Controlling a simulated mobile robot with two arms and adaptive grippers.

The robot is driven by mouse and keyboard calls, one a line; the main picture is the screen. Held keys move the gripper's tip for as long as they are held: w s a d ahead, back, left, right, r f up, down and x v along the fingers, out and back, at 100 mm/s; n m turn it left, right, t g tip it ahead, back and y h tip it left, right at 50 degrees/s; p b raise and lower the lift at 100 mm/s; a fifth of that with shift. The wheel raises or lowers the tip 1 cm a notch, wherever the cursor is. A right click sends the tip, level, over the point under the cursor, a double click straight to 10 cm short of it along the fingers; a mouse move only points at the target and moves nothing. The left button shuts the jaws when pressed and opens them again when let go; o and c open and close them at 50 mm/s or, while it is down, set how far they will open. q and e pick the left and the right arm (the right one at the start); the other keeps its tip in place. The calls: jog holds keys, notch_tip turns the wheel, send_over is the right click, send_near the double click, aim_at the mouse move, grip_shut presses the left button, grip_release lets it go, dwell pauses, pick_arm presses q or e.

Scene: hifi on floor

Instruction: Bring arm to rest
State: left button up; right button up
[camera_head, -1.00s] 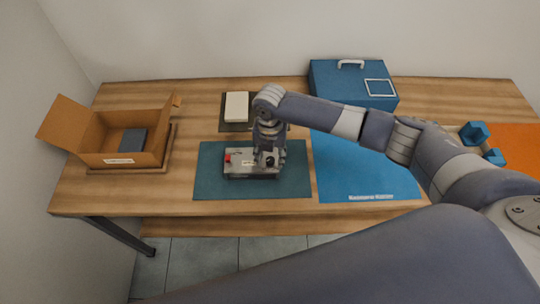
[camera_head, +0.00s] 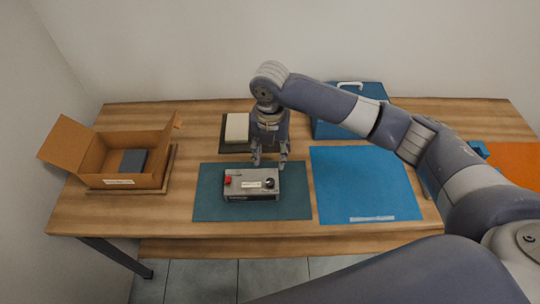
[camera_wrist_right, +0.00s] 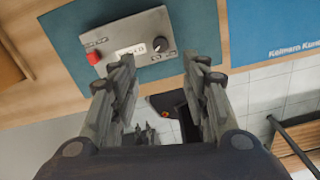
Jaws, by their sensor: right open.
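My right gripper (camera_head: 270,158) hangs fingers down over the table, just behind and above the grey device (camera_head: 250,195). It is open and nothing is between its fingers. The device has a red button and a black knob and lies on the dark teal mat (camera_head: 208,208). In the right wrist view the two fingers (camera_wrist_right: 162,85) are spread apart, with the device (camera_wrist_right: 127,48) beyond their tips. My left gripper is not in view.
An open cardboard box (camera_head: 108,183) with a dark block (camera_head: 133,161) stands at the left. A white block (camera_head: 237,127) lies behind the gripper. A blue mat (camera_head: 365,190) and a blue case (camera_head: 325,130) are at the right, partly behind my right arm.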

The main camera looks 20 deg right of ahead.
dwell(0.3)
jog(key=s+a+f+m+t+y, duration=0.2)
jog(key=s+a+f+m+y, duration=0.3)
jog(key=s+a+m, duration=0.6)
jog(key=s+d+f+m+t+h, duration=0.2)
jog(key=s+d+m+h, duration=0.3)
jog(key=s+d+m, duration=1.05)
notch_tip(320, 180, down, 29)
jog(key=d+m+g+b, duration=0.1)
jog(key=m+g+b, duration=0.1)
jog(key=b, duration=0.2)
jog(key=s+d+f+g+b, duration=0.1)
jog(key=s+d+f+b, duration=0.1)
jog(key=s+f, duration=1.4)
notch_tip(320, 180, down, 4)
jog(key=shift+s+d+f+b, duration=0.1)
jog(key=shift+s+d+b, duration=0.2)
jog(key=shift+d, duration=0.25)
